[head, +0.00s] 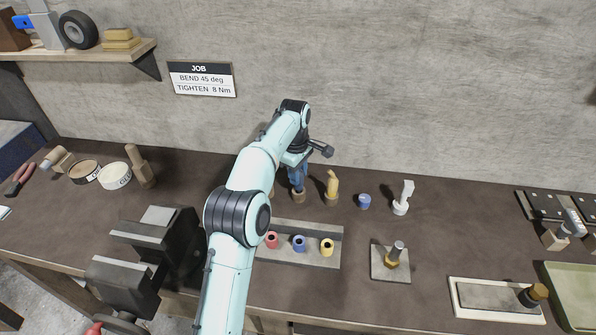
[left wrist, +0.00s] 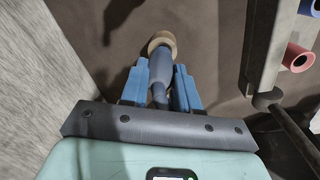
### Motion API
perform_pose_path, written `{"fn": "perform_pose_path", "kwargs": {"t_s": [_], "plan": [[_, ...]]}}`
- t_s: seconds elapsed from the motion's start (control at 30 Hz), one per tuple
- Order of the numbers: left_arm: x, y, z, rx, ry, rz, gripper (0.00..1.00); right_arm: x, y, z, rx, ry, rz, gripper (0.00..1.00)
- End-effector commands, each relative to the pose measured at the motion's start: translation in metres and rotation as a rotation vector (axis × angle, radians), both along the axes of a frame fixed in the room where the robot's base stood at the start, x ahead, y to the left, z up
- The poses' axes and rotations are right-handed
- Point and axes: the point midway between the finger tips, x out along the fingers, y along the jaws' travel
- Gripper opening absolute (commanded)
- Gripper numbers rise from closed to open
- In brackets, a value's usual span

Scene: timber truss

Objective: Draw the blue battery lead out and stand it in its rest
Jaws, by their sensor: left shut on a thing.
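My left gripper (head: 297,180) points down at the back of the bench. It is shut on the blue lead, a grey-blue shaft (left wrist: 182,77) between the blue finger pads (left wrist: 160,92) in the left wrist view. The lead's lower end meets a round wooden rest (left wrist: 162,40), which also shows below the fingers in the head view (head: 299,198). I cannot tell how deep it sits. The battery block (head: 300,258) in front has a red socket (head: 272,240), a blue socket (head: 299,243) and a yellow socket (head: 327,247). The blue socket looks empty. My right gripper is out of view.
A yellow lead (head: 332,184) stands in a rest just right of my gripper. Farther right are a blue cap (head: 364,201) and a white fitting (head: 402,197). A dark vise (head: 160,245) stands left of my arm. The wall is close behind.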

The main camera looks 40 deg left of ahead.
Motion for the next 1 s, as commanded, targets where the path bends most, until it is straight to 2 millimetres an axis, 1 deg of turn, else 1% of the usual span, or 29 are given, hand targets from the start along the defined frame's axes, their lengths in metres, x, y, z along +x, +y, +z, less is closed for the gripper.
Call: {"fn": "perform_pose_path", "kwargs": {"t_s": [0.4, 0.43, 0.47, 0.5, 0.53, 0.83, 0.93, 1.0], "plan": [[0.000, 0.000, -0.013, 0.001, 0.000, 0.000, 0.00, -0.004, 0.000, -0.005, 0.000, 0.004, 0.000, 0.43], [0.000, 0.000, -0.013, 0.001, -0.001, 0.000, 0.33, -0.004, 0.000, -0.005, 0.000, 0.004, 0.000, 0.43], [0.000, 0.000, -0.013, 0.001, -0.001, 0.000, 0.43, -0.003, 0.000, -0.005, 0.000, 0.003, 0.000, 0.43], [0.000, 0.000, -0.013, 0.001, -0.001, 0.000, 0.56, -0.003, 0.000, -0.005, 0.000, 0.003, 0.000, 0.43], [0.000, 0.000, -0.013, 0.001, -0.001, 0.000, 0.60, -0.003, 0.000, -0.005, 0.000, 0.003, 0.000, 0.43], [0.000, 0.000, -0.011, 0.000, -0.001, 0.000, 0.60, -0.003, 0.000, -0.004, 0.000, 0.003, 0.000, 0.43], [0.000, 0.000, -0.002, 0.000, -0.002, 0.000, 0.60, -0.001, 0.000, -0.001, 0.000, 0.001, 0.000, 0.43], [0.000, 0.000, 0.009, 0.001, -0.004, 0.000, 0.60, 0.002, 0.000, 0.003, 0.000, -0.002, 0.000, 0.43]]}}
